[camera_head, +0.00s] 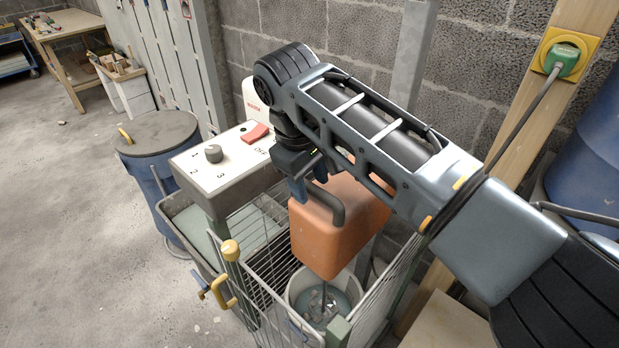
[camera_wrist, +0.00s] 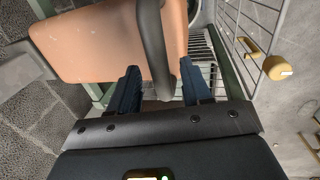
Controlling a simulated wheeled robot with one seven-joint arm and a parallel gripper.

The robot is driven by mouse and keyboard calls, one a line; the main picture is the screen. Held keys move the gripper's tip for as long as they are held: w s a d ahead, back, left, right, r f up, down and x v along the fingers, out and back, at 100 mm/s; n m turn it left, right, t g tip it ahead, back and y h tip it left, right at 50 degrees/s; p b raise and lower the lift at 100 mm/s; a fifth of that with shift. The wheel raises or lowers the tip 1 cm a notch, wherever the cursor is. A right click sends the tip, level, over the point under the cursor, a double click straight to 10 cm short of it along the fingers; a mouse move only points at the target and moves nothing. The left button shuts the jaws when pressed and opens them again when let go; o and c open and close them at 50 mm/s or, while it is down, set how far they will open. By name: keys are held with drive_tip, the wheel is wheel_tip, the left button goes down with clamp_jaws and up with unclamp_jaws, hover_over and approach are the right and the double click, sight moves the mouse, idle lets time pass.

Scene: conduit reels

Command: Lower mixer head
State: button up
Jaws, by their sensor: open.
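The mixer head is an orange box (camera_head: 335,235) with a dark curved handle (camera_head: 333,205) on its near side. It hangs above a grey bucket (camera_head: 345,290) inside a wire cage, and its thin shaft (camera_head: 323,292) reaches down into the bucket. My gripper (camera_head: 311,193) is open at the handle. In the wrist view, the handle (camera_wrist: 151,45) lies between the two blue fingers of my gripper (camera_wrist: 160,80), and the orange head (camera_wrist: 95,45) fills the upper left. I cannot tell whether either finger touches the handle.
The wire cage (camera_head: 268,262) has a yellow knob (camera_head: 230,249) and a yellow latch handle (camera_head: 222,290). A control box (camera_head: 222,165) with a dial and red switch stands left of the head. A lidded blue barrel (camera_head: 155,175) is beyond it.

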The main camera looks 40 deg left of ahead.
clamp_jaws()
idle(0.3)
idle(0.3)
